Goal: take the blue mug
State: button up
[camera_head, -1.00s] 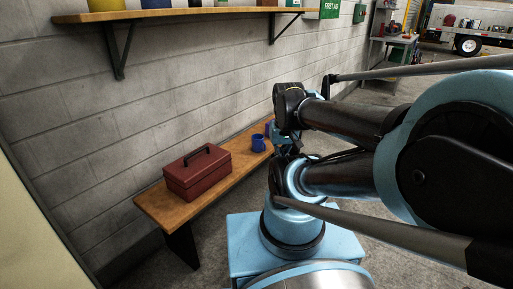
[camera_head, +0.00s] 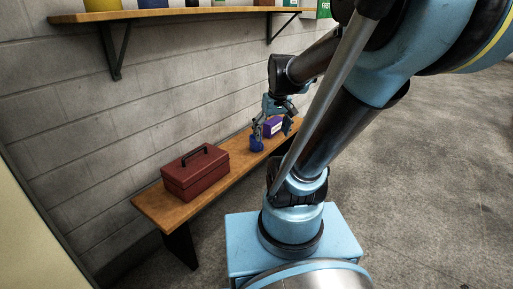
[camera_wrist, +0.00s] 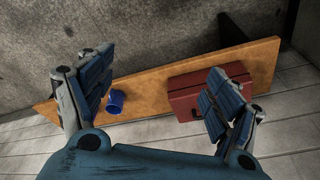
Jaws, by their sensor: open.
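The blue mug (camera_head: 256,145) stands on the wooden bench (camera_head: 155,208), to the right of the red toolbox in the head view. In the wrist view the blue mug (camera_wrist: 116,101) shows close beside the inner side of the left finger, and the bench top lies behind it. My gripper (camera_head: 271,127) is above the bench by the mug in the head view. In the wrist view my gripper (camera_wrist: 158,90) is open with its fingers wide apart and nothing held between them. Whether a finger touches the mug cannot be told.
A red toolbox (camera_head: 195,173) with a black handle sits on the bench; the right finger overlaps it in the wrist view. A wall shelf (camera_head: 180,13) with containers hangs above.

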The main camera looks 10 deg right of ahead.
jog(key=w+r+n, duration=0.2)
jog(key=w, duration=1.1)
jog(key=n+y, duration=0.3)
jog(key=n, duration=0.3)
send_over(254, 143)
jog(key=d, duration=0.6)
notch_tip(254, 143, down, 20)
jog(key=shift+t, duration=0.3)
jog(key=x, duration=1.7)
jog(key=shift+d, duration=0.15)
jog(key=c, duration=1.4)
jog(key=shift+r, duration=0.1)
